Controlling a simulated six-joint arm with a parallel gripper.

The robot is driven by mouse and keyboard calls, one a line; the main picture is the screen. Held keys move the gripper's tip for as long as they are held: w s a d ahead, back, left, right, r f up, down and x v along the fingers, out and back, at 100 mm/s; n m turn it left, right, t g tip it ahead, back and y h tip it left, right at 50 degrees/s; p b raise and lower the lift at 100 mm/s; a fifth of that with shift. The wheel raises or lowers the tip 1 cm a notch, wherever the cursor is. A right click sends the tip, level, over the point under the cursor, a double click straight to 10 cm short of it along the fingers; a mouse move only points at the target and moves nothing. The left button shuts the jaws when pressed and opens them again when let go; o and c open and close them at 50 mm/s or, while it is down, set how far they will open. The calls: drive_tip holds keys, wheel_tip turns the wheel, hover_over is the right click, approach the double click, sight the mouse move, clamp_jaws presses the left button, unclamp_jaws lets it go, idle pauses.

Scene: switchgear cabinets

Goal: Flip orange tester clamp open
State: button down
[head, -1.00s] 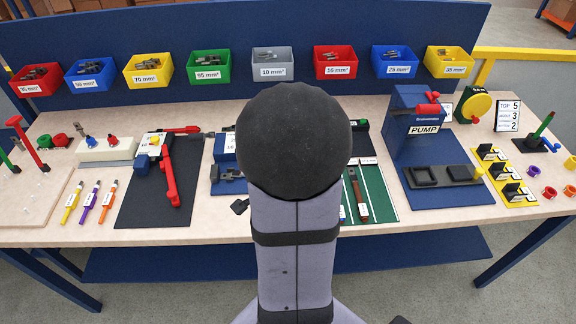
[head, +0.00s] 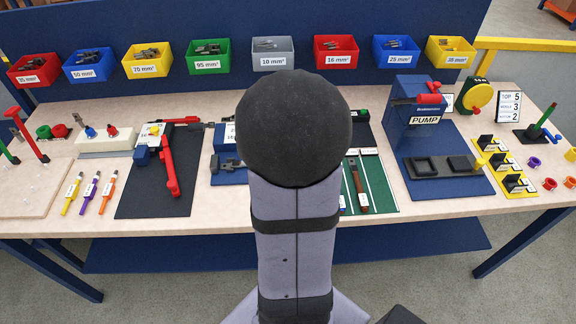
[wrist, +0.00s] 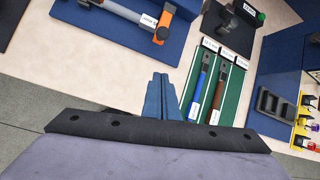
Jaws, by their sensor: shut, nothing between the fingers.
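In the wrist view, an orange clamp piece (wrist: 166,22) sits across the end of a grey bar-shaped tester (wrist: 128,12). The tester lies on a blue mat (wrist: 183,42) near the top. I cannot tell whether the clamp is open or shut. My gripper (wrist: 158,78) has blue fingers, together and empty, pointing up the picture toward the mat's lower edge. The clamp lies beyond the fingertips, apart from them. In the head view, my arm hides the gripper and the orange clamp; only the left part of the blue station (head: 226,165) shows.
A green board (wrist: 229,83) with a blue-handled tool (wrist: 199,88) and a brown-handled tool (wrist: 219,97) lies right of the fingers. A black mat with a red-handled tool (head: 170,172) is to the left. The blue pump (head: 415,115) stands right. Coloured bins line the back.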

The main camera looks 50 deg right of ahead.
idle(0.3)
drive_tip(key=b+x, duration=0.7)
drive_tip(key=x, duration=0.3)
drive_tip(key=shift+w+f, duration=0.1)
drive_tip(key=shift+f, duration=0.25)
drive_tip(key=shift+w+d+r+p, duration=0.1)
drive_tip(key=shift+w+r+p, duration=0.1)
drive_tip(key=shift+r+p, duration=0.35)
drive_tip(key=shift+w+d+r+p, duration=0.1)
drive_tip(key=shift+w+r+p, duration=0.05)
drive_tip(key=shift+r+p, duration=0.4)
drive_tip(key=shift+w+d+r+p, duration=0.1)
drive_tip(key=shift+w+r+p, duration=0.45)
drive_tip(key=shift+p, duration=0.45)
drive_tip(key=shift+w+d+r+p, duration=0.1)
drive_tip(key=shift+w+r+p, duration=0.05)
drive_tip(key=shift+w+p, duration=0.15)
drive_tip(key=shift+r, duration=0.1)
